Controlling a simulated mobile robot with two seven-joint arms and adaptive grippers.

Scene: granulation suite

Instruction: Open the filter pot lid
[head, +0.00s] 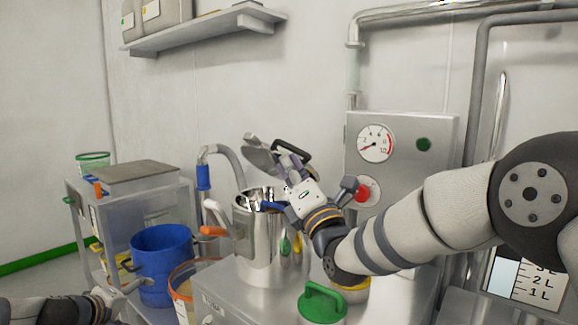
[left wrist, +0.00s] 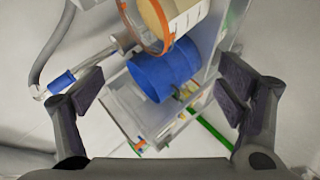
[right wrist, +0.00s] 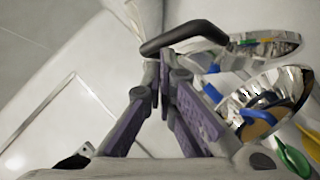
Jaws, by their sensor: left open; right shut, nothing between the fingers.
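The filter pot (head: 262,245) is a shiny steel vessel on the grey cabinet top. Its open mouth shows in the right wrist view (right wrist: 270,95). The lid (head: 260,157) appears raised and tilted up above the far side of the pot, with a black bar handle (head: 293,152). The handle (right wrist: 185,36) crosses just beyond my right fingertips in the right wrist view. My right gripper (head: 287,160) is shut and empty beside the handle; I cannot tell whether it touches. My left gripper (left wrist: 160,88) is open and empty, low at the left, away from the pot.
A blue bucket (head: 163,265) and an orange-rimmed container (head: 183,292) stand left of the pot. A green-handled lid (head: 322,303) is in front. A hose with a blue grip (head: 204,177) rises behind. A gauge panel (head: 400,170) stands at the right, a shelf (head: 205,30) above.

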